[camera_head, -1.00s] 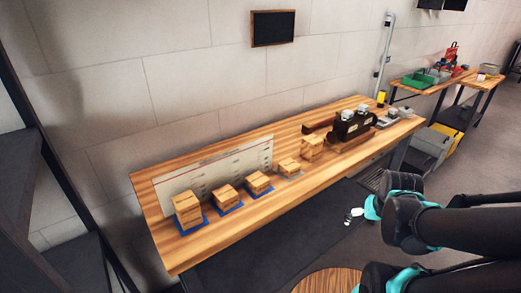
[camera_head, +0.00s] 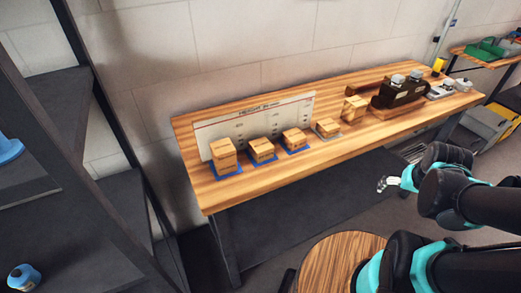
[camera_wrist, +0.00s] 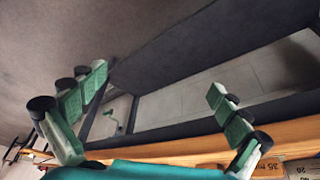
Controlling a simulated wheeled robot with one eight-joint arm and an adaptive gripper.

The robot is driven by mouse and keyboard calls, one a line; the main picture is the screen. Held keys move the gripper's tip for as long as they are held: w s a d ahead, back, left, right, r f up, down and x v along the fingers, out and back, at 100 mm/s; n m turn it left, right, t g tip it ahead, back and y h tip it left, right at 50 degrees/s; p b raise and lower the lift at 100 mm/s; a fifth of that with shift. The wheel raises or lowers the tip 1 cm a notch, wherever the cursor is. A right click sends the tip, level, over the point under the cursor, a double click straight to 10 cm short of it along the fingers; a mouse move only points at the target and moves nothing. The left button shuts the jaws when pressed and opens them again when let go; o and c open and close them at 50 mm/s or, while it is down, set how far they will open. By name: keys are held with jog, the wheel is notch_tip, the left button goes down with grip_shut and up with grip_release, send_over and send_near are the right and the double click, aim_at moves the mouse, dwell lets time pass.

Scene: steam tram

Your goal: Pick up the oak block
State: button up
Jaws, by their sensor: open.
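Several light wooden blocks stand in a row on the wooden table (camera_head: 330,158); I cannot tell which is the oak one. The tallest block (camera_head: 223,154) is at the left on a blue pad, with a second block (camera_head: 262,149) and a third block (camera_head: 295,138) on blue pads beside it. A flatter block (camera_head: 328,126) sits on a grey pad, and another block (camera_head: 355,108) stands farther right. My gripper (camera_head: 385,183) is in front of the table, apart from the blocks. In the wrist view its fingers (camera_wrist: 158,82) are spread and empty.
A white chart board (camera_head: 260,118) stands behind the blocks. A dark model (camera_head: 402,91) is farther right on the table. A dark shelf rack (camera_head: 75,150) is at the left, and a round wooden stool top (camera_head: 335,262) is in front. The table's front strip is clear.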

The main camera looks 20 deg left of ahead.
aim_at(261, 144)
dwell(0.3)
